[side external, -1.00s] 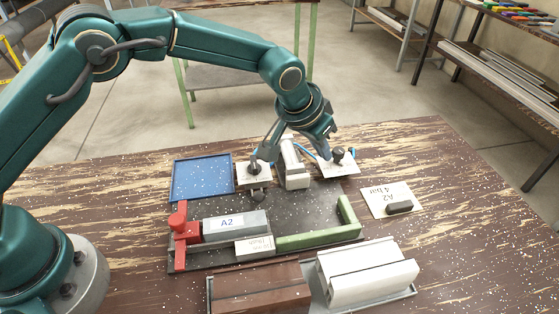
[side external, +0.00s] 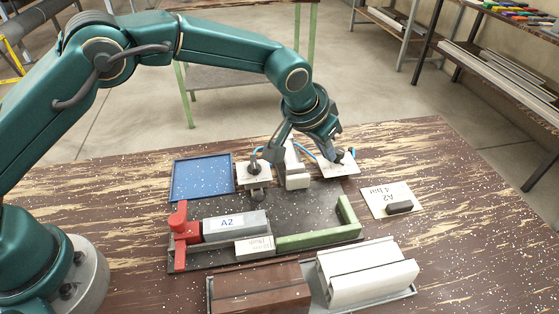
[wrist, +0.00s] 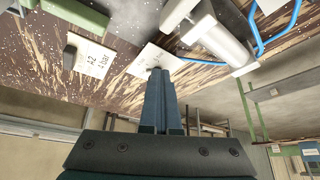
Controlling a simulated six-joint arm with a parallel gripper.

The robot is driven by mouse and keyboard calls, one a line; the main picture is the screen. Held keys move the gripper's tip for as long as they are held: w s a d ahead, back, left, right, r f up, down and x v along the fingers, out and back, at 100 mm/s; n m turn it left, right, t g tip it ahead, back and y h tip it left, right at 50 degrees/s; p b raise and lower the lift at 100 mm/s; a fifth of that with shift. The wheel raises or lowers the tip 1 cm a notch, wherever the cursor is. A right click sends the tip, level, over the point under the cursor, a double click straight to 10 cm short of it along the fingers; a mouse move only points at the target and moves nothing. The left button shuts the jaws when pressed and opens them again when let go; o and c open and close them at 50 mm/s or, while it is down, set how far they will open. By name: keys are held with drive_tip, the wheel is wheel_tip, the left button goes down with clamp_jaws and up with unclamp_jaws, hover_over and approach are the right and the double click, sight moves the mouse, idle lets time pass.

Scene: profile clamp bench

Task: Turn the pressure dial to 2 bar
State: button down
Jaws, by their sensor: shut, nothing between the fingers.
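A white plate (side external: 328,170) with a dark knob, apparently the pressure dial (side external: 344,158), sits at the back right of the dark fixture in the side view. My gripper (side external: 337,150) is shut and empty, its tips down at this knob. In the wrist view its closed fingers (wrist: 157,72) reach over the white plate (wrist: 143,60). They hide most of the knob, so contact and the dial's setting cannot be told. A white card (side external: 378,206) to the right reads "A2 4 bar" and bears a small dark block (side external: 399,207).
A white clamp cylinder (side external: 297,180) with blue hoses stands left of the gripper, beside another knobbed plate (side external: 243,180). A blue tray (side external: 200,181), a red stop (side external: 179,222), a grey A2 profile (side external: 250,223) and a green rail (side external: 310,240) lie around. Brown and white profiles are in front.

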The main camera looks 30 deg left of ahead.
drive_tip(key=shift+d, duration=0.35)
drive_tip(key=shift+s, duration=0.15)
drive_tip(key=shift+s+a, duration=0.1)
drive_tip(key=shift+s, duration=0.2)
wheel_tip(320, 180, up, 6)
idle(0.3)
